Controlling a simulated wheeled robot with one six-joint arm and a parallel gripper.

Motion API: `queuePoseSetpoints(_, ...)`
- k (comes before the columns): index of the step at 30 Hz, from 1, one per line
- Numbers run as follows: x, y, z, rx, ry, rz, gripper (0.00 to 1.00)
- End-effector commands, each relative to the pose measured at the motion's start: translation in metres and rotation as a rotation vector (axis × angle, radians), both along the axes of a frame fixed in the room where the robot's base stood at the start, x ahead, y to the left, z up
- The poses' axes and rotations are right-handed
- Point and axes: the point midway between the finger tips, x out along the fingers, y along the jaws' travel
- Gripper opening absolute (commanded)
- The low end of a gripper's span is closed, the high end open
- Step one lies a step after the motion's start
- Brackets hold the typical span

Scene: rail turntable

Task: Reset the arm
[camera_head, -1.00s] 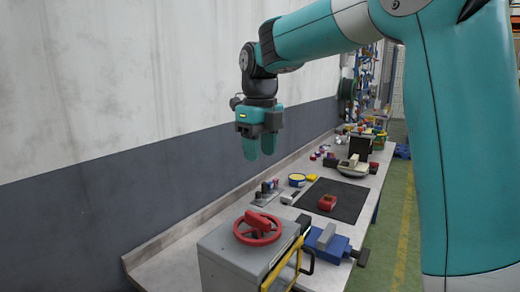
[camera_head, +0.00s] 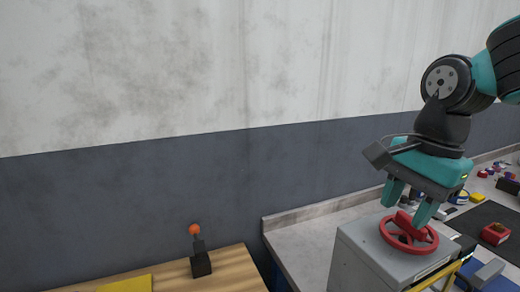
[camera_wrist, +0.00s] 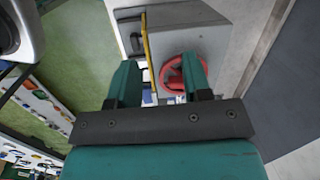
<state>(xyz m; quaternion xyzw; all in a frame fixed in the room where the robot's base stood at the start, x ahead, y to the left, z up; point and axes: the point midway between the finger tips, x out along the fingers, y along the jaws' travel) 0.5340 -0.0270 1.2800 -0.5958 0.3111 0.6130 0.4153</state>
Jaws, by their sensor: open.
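My gripper (camera_head: 408,209) points down at the right of the head view, its teal fingers parted. Nothing shows between them but the view past them. A red handwheel (camera_head: 405,243) lies on top of a grey box (camera_head: 352,250), just below the fingertips in the picture. I cannot tell how far the fingertips are from it. In the wrist view my gripper (camera_wrist: 160,68) is also open, and the red handwheel (camera_wrist: 172,77) shows beyond the fingers, partly hidden by the right one.
A wooden table (camera_head: 232,272) at lower left holds a black lever with an orange ball (camera_head: 195,230) and a yellow item (camera_head: 127,284). On the grey bench a red block (camera_head: 495,234) sits on a dark mat (camera_head: 465,220). A wall runs behind both.

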Motion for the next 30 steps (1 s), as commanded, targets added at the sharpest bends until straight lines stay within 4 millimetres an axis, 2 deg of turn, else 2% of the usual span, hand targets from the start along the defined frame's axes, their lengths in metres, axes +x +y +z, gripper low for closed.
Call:
queuePoseSetpoints(1,-0.015,0.010,-0.009,0.010,-0.024,0.176,0.45)
queuePoseSetpoints(6,-0.063,0.041,-0.033,0.057,-0.144,0.814,0.45)
queuePoseSetpoints(9,-0.091,0.054,-0.045,0.084,-0.223,1.140,0.45)
queuePoseSetpoints(13,-0.117,0.066,-0.056,0.108,-0.313,1.449,0.45)
queuePoseSetpoints(18,-0.133,0.073,-0.062,0.122,-0.377,1.637,0.45)
queuePoseSetpoints(30,-0.134,0.073,-0.062,0.123,-0.383,1.656,0.45)
